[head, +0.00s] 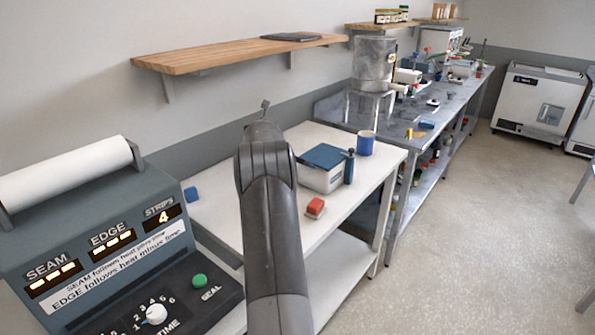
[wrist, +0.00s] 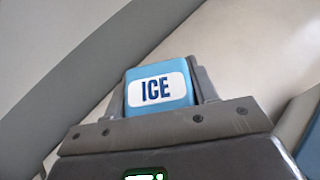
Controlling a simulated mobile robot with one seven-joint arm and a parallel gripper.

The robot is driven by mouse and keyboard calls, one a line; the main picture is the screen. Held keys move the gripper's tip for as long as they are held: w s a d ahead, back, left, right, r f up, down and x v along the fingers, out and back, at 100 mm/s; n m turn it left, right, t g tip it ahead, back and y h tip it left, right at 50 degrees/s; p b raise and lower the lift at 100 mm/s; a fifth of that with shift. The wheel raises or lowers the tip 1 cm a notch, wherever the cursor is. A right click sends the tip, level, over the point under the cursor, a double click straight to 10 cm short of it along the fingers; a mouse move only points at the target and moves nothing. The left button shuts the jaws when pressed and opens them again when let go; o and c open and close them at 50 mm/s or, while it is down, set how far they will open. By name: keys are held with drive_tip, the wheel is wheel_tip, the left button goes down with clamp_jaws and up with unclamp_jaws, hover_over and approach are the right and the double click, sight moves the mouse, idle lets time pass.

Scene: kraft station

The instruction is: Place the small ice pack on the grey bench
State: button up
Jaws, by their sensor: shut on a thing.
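The small ice pack (wrist: 158,88) is a light blue block with a white label reading ICE. In the wrist view it sits between the two fingers of my gripper (wrist: 160,80), which are shut on it. In the head view my arm hides the gripper and the pack. The grey metal bench (head: 375,109) runs along the wall at the back right, beyond an off-white bench. In the wrist view a pale surface and a grey band lie behind the pack; I cannot tell how far they are.
The off-white bench (head: 285,235) holds a white box with a blue lid (head: 322,170), a dark bottle (head: 349,166), a blue cup (head: 365,143), a red block (head: 315,207) and a small blue block (head: 191,195). A sealing machine (head: 100,255) stands front left. A wooden shelf (head: 235,54) hangs above.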

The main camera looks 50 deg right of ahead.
drive_tip(key=shift+m+g+h, duration=0.3)
drive_tip(key=shift+m+h, duration=0.2)
drive_tip(key=d+f, duration=0.2)
drive_tip(key=f, duration=0.3)
drive_tip(key=s+d+f, duration=0.1)
drive_tip(key=d+f, duration=0.1)
drive_tip(key=f, duration=0.3)
drive_tip(key=s+d+f, duration=0.1)
drive_tip(key=d+f, duration=0.1)
drive_tip(key=f, duration=0.4)
drive_tip(key=shift+d, duration=0.4)
drive_tip(key=shift+f, duration=0.2)
drive_tip(key=o, duration=1.1)
